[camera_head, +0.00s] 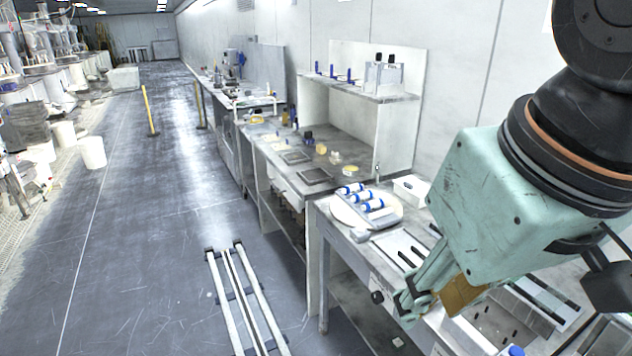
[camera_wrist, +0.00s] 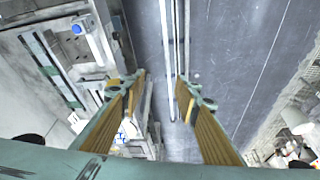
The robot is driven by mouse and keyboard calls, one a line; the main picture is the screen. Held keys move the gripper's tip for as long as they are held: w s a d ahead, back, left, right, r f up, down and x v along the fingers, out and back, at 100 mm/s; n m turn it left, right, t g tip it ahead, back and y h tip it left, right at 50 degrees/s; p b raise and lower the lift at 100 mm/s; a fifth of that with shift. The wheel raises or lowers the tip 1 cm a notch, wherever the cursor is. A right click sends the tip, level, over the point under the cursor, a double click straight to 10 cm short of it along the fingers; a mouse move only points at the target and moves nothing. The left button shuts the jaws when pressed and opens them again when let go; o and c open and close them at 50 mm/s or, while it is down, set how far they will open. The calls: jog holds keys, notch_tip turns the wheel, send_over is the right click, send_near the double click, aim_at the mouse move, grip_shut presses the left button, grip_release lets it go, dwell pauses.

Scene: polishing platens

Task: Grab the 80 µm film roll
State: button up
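Several white film rolls with blue ends (camera_head: 363,198) lie on a round white platen (camera_head: 340,212) on the bench in the head view. Their labels are too small to read, so I cannot tell which is 80 µm. My gripper (camera_head: 415,302) is in front of them, lower right, over the near bench's front edge. In the wrist view my gripper (camera_wrist: 162,82) is open, with nothing between its brown-padded fingers. A white object with a blue end (camera_wrist: 77,29) shows at upper left there; I cannot tell whether it is a roll.
A white bin (camera_head: 410,189) stands behind the platen. Floor rails (camera_head: 240,300) run beside the bench. A shelf (camera_head: 375,92) with bottles stands farther back, above dark plates (camera_head: 314,176).

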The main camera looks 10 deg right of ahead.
jog(key=shift+o, duration=0.4)
jog(key=o, duration=1.5)
jog(key=shift+o, duration=0.2)
